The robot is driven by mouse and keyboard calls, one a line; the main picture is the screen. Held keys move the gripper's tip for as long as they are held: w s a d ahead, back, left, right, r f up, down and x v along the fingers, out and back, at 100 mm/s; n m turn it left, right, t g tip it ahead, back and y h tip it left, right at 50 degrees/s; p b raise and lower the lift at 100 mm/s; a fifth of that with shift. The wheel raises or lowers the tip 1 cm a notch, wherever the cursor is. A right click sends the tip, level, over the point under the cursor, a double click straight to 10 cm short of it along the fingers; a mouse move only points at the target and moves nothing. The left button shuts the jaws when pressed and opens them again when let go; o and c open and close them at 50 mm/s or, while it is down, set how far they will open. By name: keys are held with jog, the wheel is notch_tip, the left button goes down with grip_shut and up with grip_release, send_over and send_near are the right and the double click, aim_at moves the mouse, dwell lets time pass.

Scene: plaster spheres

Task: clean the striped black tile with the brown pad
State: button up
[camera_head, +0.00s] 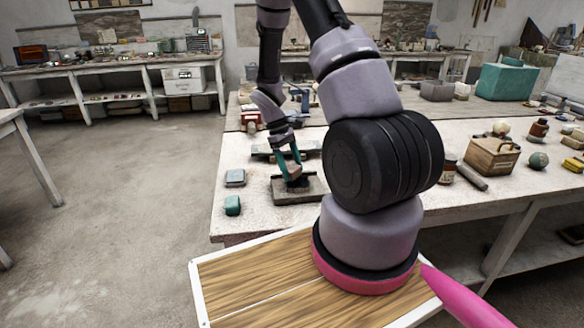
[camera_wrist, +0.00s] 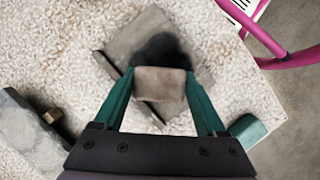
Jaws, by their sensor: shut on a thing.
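My gripper (camera_head: 292,164) has teal fingers and is shut on the brown pad (camera_head: 294,171), over the near left part of the worktable. In the wrist view the pad (camera_wrist: 160,84) sits between both fingertips. A grey-brown square tile (camera_head: 284,197) lies flat below it, and the tile also shows in the wrist view (camera_wrist: 133,38). A black patch covers the tile's middle around the pad; I cannot make out stripes. The pad hides part of this patch. I cannot tell whether the pad touches the tile.
On the pale worktable (camera_head: 245,205), a small grey block (camera_head: 235,177) and a teal block (camera_head: 233,205) stand left of the tile. A dark flat piece (camera_head: 268,150) lies behind it. A wooden box (camera_head: 493,155) and jars stand right. The table's left edge is close.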

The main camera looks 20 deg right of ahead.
jog(key=shift+f, duration=0.35)
jog(key=shift+d, duration=0.15)
jog(key=shift+w+d, duration=0.45)
jog(key=shift+d, duration=0.2)
jog(key=shift+s+a, duration=0.45)
jog(key=shift+a, duration=0.35)
jog(key=shift+s+a, duration=0.45)
jog(key=shift+a, duration=0.35)
jog(key=shift+w+d+f, duration=0.1)
jog(key=shift+w+d, duration=0.35)
jog(key=shift+d, duration=0.35)
jog(key=shift+w+d, duration=0.45)
jog(key=shift+d, duration=0.35)
jog(key=shift+s+a, duration=0.45)
jog(key=shift+a, duration=0.35)
jog(key=shift+s+a, duration=0.45)
jog(key=shift+a, duration=0.3)
